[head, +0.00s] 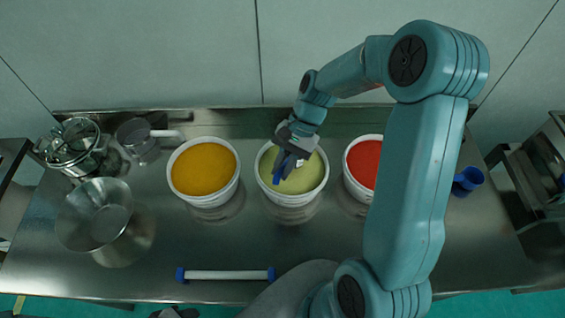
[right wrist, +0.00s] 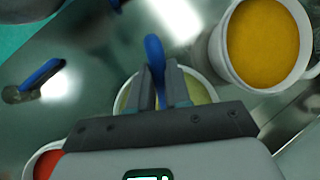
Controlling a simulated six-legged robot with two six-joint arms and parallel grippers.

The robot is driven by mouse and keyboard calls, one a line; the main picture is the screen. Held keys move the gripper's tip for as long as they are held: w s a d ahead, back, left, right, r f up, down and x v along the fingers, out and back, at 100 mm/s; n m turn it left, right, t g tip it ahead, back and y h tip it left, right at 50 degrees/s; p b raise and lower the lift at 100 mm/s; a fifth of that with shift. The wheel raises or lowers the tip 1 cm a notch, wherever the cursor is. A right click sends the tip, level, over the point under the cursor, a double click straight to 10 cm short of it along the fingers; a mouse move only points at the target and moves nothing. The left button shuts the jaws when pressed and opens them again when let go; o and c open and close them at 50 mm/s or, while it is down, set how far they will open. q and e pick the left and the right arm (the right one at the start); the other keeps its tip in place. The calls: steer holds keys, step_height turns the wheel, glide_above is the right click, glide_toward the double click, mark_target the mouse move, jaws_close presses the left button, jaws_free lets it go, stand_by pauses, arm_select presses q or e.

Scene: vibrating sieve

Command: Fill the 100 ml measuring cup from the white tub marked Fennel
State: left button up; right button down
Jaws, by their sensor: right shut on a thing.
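The middle white tub (head: 292,198) holds yellow-green powder. Its marking cannot be read. My right gripper (head: 284,160) is over this tub, shut on a blue handled piece, probably a measuring cup (head: 277,176). In the right wrist view the blue piece (right wrist: 154,55) stands between the fingers, with the tub's rim behind them. The cup's bowl and its contents cannot be made out. Another blue cup (head: 468,180) stands at the right of the table, beyond my right arm. My left gripper cannot be made out.
A tub of orange powder (head: 204,173) stands left of the middle tub, a tub of red powder (head: 362,164) right of it. A metal funnel-shaped bowl (head: 95,215), a clear jug (head: 139,141) and a glass-and-metal vessel (head: 75,147) are at left. A white bar with blue ends (head: 228,275) lies in front.

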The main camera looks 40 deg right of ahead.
steer(key=shift+s+f, duration=0.15)
steer(key=shift+f, duration=0.45)
steer(key=shift+d+f+b, duration=0.15)
steer(key=shift+f+b, duration=0.25)
steer(key=shift+b, duration=0.15)
steer(key=shift+w+d+f+b, duration=0.1)
steer(key=shift+w+f+b, duration=0.2)
steer(key=shift+f, duration=0.15)
steer(key=shift+w+d+f+b, duration=0.1)
steer(key=shift+w+f+b, duration=0.15)
steer(key=shift+f, duration=0.45)
steer(key=d+f+b, duration=0.1)
steer(key=w+d+f+b, duration=0.1)
steer(key=f, duration=0.1)
steer(key=shift+d+f+b, duration=0.15)
steer(key=shift+d+b, duration=0.15)
